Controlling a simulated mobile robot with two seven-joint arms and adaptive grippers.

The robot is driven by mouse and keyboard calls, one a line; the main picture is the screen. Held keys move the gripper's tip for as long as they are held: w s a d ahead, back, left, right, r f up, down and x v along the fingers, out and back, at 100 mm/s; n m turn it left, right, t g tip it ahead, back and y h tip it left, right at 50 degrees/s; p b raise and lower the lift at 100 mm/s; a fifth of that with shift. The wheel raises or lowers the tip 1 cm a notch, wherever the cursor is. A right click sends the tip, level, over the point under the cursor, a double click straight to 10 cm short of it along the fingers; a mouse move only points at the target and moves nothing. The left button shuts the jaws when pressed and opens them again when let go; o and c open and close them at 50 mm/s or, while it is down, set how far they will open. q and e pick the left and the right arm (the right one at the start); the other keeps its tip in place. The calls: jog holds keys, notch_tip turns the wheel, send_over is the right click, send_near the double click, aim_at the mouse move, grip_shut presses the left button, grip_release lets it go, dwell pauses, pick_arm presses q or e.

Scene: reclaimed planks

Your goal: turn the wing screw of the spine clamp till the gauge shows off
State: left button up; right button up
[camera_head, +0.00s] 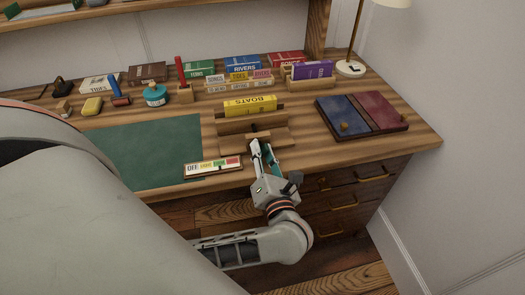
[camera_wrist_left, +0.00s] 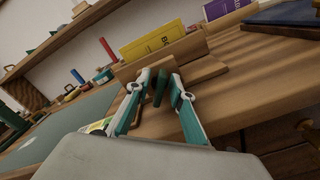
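The spine clamp (camera_head: 232,127) is a wooden block with jaws around the yellow BOATS book (camera_head: 250,105), near the desk's front edge. The book also shows in the wrist view (camera_wrist_left: 152,42). My left gripper (camera_head: 262,149) is at the clamp's front. In the wrist view its two fingers (camera_wrist_left: 160,80) stand apart, either side of a dark green piece (camera_wrist_left: 159,90), apparently the wing screw; contact is unclear. The screw is hidden by the fingers in the head view. The gauge (camera_head: 212,167) has an OFF end at left and coloured segments; its dark marker appears over the green part.
A green mat (camera_head: 140,150) lies left of the clamp. A blue and red board (camera_head: 362,112) lies to the right. Small book racks (camera_head: 310,78), a teal jar (camera_head: 155,95) and a lamp (camera_head: 350,68) stand behind. Drawers (camera_head: 345,200) are below the front edge.

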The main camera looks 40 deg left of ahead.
pick_arm(q)
grip_shut()
